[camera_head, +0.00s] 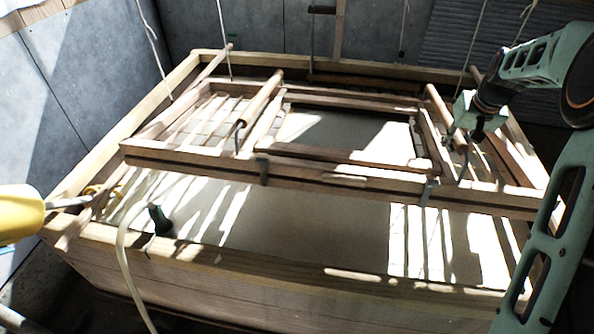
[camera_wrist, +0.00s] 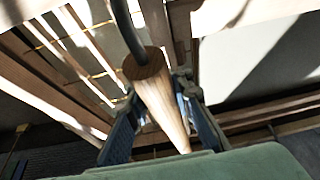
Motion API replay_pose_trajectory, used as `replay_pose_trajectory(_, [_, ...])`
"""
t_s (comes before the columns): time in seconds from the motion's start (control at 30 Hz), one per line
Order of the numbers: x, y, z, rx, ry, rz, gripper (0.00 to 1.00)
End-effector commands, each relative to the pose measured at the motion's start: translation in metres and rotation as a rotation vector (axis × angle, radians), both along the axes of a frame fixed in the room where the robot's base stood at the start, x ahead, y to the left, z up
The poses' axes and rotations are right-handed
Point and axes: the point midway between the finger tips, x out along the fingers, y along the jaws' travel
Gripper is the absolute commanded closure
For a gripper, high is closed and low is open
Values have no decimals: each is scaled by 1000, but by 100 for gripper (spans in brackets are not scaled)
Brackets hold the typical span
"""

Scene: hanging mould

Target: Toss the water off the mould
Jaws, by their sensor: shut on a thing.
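The mould (camera_head: 350,180) is a wooden frame with a pale sheet area, hanging level over a large wooden vat (camera_head: 250,262). It has a round wooden handle (camera_head: 262,97) on its left and another handle (camera_head: 439,108) on its right. My gripper (camera_head: 468,127) is at the right side of the mould. In the wrist view my gripper (camera_wrist: 158,112) has its two fingers on either side of a round wooden handle (camera_wrist: 163,95) and is shut on it. A dark metal hook shows at the handle's end. Whether water lies on the mould cannot be told.
Several cords (camera_head: 221,40) hang around the mould. The vat holds pale liquid (camera_head: 310,225). A hose (camera_head: 125,245) and a dark green object (camera_head: 159,220) are at its front left rim. A yellow object (camera_head: 18,213) is at the left edge. Grey walls (camera_head: 80,90) stand behind.

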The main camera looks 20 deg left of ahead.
Motion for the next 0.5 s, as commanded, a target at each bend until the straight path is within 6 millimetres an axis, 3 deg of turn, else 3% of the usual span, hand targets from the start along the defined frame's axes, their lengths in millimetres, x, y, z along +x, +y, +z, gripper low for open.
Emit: replay_pose_trajectory(0.5, [-6,-2,-22,19,-105,-2,100])
